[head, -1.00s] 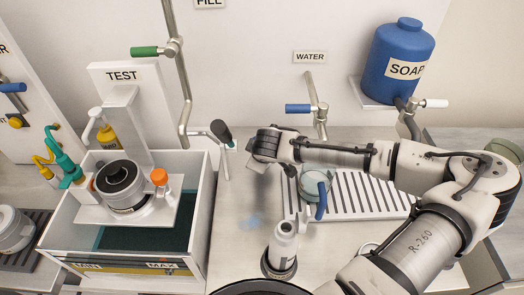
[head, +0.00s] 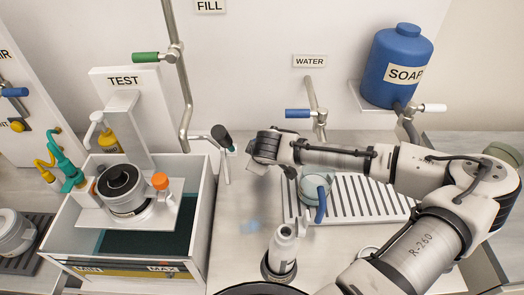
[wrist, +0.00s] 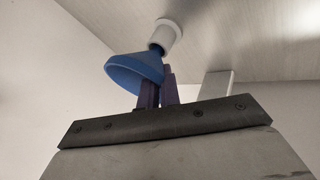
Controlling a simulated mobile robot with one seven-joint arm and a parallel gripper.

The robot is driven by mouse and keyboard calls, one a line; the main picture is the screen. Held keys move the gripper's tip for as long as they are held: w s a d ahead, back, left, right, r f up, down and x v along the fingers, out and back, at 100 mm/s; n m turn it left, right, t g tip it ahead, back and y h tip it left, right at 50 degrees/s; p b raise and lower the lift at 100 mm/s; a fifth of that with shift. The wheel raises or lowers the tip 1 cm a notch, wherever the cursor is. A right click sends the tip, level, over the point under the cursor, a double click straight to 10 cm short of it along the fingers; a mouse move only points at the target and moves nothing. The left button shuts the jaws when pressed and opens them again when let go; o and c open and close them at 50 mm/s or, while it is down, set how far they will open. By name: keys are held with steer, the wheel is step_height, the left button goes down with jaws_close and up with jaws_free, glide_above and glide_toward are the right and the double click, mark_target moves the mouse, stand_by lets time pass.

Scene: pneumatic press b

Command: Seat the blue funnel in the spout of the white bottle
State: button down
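In the wrist view the blue funnel (wrist: 135,72) is at the tips of my gripper's purple fingers (wrist: 158,88), which are close together on its side. Its wide mouth points to the lower left and its narrow end is partly hidden. A white cylinder (wrist: 170,36), which looks like the white bottle, shows just behind the funnel; I cannot tell whether they touch.
A slotted drain tray (head: 375,197) and a round clear vessel (head: 314,184) are right of my gripper. The test tank (head: 206,215) stands left. A lever (head: 221,137) is close to my gripper's left.

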steer(key=shift+r+p, duration=1.55)
steer(key=shift+r, duration=0.35)
steer(key=shift+a+f, duration=0.1)
steer(key=shift+a, duration=0.05)
